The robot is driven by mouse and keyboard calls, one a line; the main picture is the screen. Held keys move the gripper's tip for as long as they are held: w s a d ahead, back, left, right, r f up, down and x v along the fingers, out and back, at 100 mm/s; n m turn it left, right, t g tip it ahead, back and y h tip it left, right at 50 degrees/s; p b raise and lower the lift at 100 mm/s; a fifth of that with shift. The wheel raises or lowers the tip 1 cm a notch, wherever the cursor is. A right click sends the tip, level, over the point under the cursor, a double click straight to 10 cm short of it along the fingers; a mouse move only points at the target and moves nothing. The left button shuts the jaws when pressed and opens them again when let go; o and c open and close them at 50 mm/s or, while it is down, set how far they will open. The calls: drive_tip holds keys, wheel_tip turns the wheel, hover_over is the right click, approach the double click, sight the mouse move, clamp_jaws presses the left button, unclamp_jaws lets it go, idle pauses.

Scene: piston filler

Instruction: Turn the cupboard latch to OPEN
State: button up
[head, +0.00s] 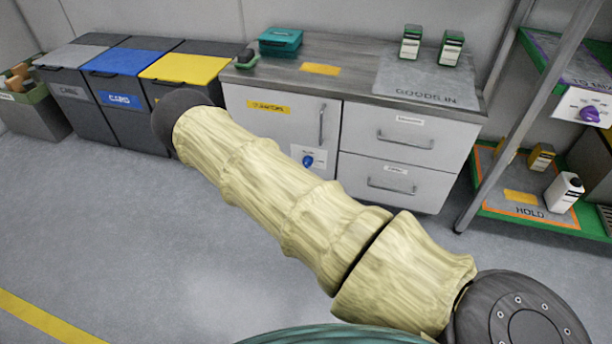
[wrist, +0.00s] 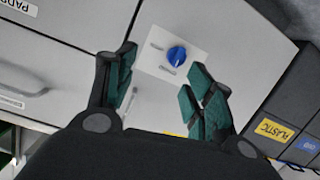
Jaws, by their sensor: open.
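The cupboard latch is a blue knob (head: 308,161) on a white plate, low on the right of the grey cupboard door (head: 262,122). In the wrist view the blue knob (wrist: 177,55) shows beyond my gripper, with small marks on its plate that are too small to read. My gripper (wrist: 160,85) is open and empty. Its green-padded fingers are on either side of the view, short of the plate and apart from the knob. In the head view my sleeved arm reaches across in front of the cupboard, and my gripper cannot be made out there.
Two drawers (head: 405,136) with handles sit right of the door. Bins (head: 125,62) stand left, a shelf rack (head: 540,219) right. The floor in front is clear.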

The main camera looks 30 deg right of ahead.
drive_tip(key=m+t+h+b, duration=0.1)
drive_tip(key=h+b, duration=0.1)
drive_tip(key=b, duration=0.2)
approach(309, 159)
drive_tip(key=s+a+f, duration=0.2)
drive_tip(key=s, duration=0.1)
drive_tip(key=shift+m+h, duration=0.3)
drive_tip(key=shift+m, duration=0.3)
drive_tip(key=shift+w+a+r+b+x, duration=0.2)
drive_tip(key=shift+b+x, duration=0.7)
drive_tip(key=shift+x, duration=1)
drive_tip(key=shift+w+a+r+b+x, duration=0.1)
drive_tip(key=shift+w+a+b+x, duration=0.15)
drive_tip(key=shift+b+x, duration=1.2)
drive_tip(key=shift+w+a+r+b+x, duration=0.15)
drive_tip(key=shift+w+b+x, duration=0.2)
drive_tip(key=shift+x, duration=2.05)
drive_tip(key=shift+c, duration=0.2)
clamp_jaws()
drive_tip(key=shift+s, duration=0.1)
